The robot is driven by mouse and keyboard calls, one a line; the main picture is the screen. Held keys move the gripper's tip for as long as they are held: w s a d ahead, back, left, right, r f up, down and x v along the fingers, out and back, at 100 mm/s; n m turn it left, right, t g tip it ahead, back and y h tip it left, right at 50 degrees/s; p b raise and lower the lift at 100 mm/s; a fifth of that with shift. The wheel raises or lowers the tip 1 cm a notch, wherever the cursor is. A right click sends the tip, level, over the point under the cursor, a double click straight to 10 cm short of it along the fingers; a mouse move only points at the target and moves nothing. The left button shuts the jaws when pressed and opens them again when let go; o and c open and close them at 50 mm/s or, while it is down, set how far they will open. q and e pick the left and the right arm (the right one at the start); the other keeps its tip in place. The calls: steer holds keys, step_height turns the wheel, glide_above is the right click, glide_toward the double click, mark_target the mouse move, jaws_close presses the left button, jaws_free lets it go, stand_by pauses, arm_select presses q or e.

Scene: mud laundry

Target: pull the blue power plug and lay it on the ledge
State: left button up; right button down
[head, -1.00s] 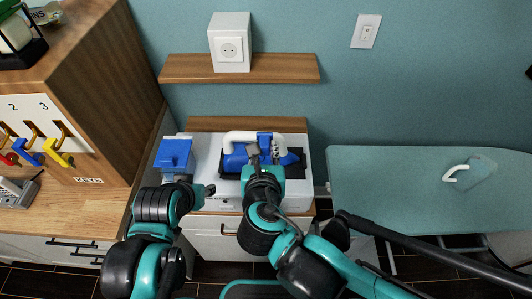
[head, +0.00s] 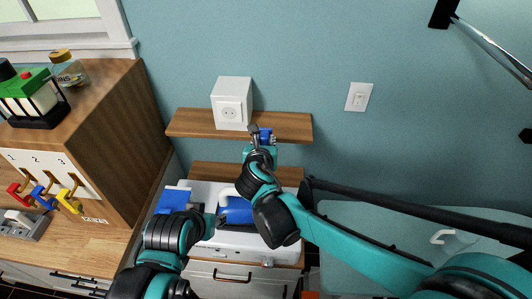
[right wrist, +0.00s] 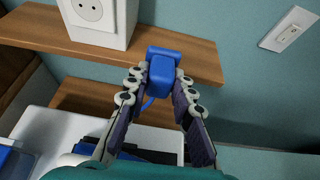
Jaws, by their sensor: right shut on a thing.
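The blue power plug (head: 266,134) is between the fingers of my right gripper (head: 260,140), which is shut on it. In the right wrist view the plug (right wrist: 163,78) sits between the fingertips, with a thin blue cord below it. The wooden ledge (head: 188,124) is on the wall; the plug overlaps its right half in the picture. I cannot tell whether the plug touches the ledge. My left gripper (head: 220,222) is low at the left, over the white unit, and its fingers are too small to read.
A white socket box (head: 231,104) stands on the ledge's middle, left of the plug. The ledge's right end (head: 300,128) is clear. A light switch (head: 359,97) is on the wall. The white unit (head: 255,244) with blue items (head: 236,211) is below.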

steer(key=w+p, duration=0.2)
steer(key=w, duration=0.2)
steer(key=w+d+p, duration=0.1)
steer(key=w, duration=0.3)
steer(key=w+d+p, duration=0.1)
steer(key=w+p, duration=0.1)
steer(key=w, duration=0.2)
steer(key=shift+p, duration=0.35)
steer(key=shift+w+f, duration=0.1)
steer(key=shift+f, duration=0.2)
arm_select(q)
steer(key=shift+r+b, duration=1.55)
steer(key=shift+b, duration=0.3)
arm_select(e)
steer(key=shift+f, duration=2.75)
steer(key=c, duration=1.2)
jaws_free()
steer(key=v, duration=1.2)
steer(key=shift+f, duration=0.1)
